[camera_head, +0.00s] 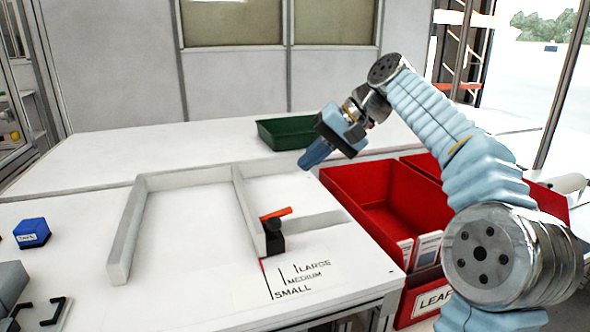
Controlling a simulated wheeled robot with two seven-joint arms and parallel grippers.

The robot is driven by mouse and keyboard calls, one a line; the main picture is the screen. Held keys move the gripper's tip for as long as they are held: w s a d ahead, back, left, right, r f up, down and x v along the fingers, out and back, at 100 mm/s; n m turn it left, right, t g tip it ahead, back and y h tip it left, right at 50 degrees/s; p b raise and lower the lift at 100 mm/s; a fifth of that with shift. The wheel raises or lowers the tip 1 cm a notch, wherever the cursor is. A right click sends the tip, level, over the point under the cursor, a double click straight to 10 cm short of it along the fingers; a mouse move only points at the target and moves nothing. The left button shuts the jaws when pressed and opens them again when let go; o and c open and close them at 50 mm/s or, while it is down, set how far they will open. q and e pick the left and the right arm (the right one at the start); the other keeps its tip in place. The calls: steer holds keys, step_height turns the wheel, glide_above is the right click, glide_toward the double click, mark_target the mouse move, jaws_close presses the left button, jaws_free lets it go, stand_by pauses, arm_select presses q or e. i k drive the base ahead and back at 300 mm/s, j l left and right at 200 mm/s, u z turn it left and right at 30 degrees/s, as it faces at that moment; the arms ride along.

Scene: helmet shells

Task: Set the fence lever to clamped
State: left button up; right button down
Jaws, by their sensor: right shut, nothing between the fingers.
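The fence lever (276,213) is a short orange handle on a black block (274,240). The block sits at the near end of the middle white fence rail (246,205). The handle points right and slightly up from the block. My right gripper (308,165) is shut and empty, held in the air above and to the right of the lever, apart from it. My left gripper is not in view.
Printed SMALL, MEDIUM and LARGE marks (304,277) lie in front of the lever. A red bin (360,186) labelled LEAF stands right of the table, with a green tray (277,134) behind. A blue block (31,233) sits at left.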

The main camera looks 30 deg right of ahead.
mark_target(276, 215)
steer(key=k, duration=1.5)
